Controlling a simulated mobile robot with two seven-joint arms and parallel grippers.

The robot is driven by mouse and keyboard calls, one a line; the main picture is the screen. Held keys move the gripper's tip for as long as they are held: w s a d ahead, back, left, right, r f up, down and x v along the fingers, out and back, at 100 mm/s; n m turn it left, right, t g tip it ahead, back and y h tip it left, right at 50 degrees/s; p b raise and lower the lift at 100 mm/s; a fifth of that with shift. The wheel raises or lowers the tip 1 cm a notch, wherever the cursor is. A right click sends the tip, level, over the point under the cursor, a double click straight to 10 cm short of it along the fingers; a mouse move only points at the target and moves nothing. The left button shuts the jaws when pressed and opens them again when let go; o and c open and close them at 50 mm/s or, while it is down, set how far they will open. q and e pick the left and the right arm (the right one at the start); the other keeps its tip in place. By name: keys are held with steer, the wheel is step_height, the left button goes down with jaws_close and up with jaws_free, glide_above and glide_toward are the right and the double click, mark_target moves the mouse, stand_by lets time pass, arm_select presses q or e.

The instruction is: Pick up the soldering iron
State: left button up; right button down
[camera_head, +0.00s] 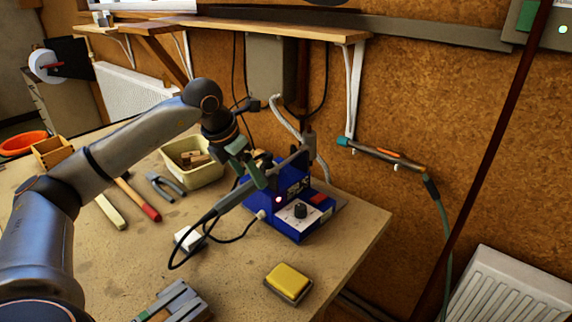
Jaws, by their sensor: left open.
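The soldering iron (232,196) has a grey handle and lies slanted at the blue soldering station (297,221), its upper end toward the station's back. A dark cable loops from its lower end to the station's front. My left gripper (248,164) comes down from above, with greenish fingers, and is open just above and behind the iron's upper part. I cannot tell whether a finger touches the iron. The iron's upper part is partly hidden around the fingers. My right gripper is not in view.
A yellow sponge (288,279) lies near the bench's (355,225) front right. A cream tub (178,172), pliers (165,186) and a red-handled tool (137,198) lie left. Grey blocks (178,302) sit at the bottom. A wall-mounted tool (385,156) hangs right.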

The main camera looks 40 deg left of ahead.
arm_select(q)
steer(key=shift+d+x, duration=0.15)
steer(key=shift+x, duration=0.85)
steer(key=shift+d+x, duration=0.1)
steer(key=shift+x, duration=0.85)
steer(key=shift+w, duration=0.1)
steer(key=c, duration=1.1)
jaws_close()
steer(key=shift+r, duration=0.15)
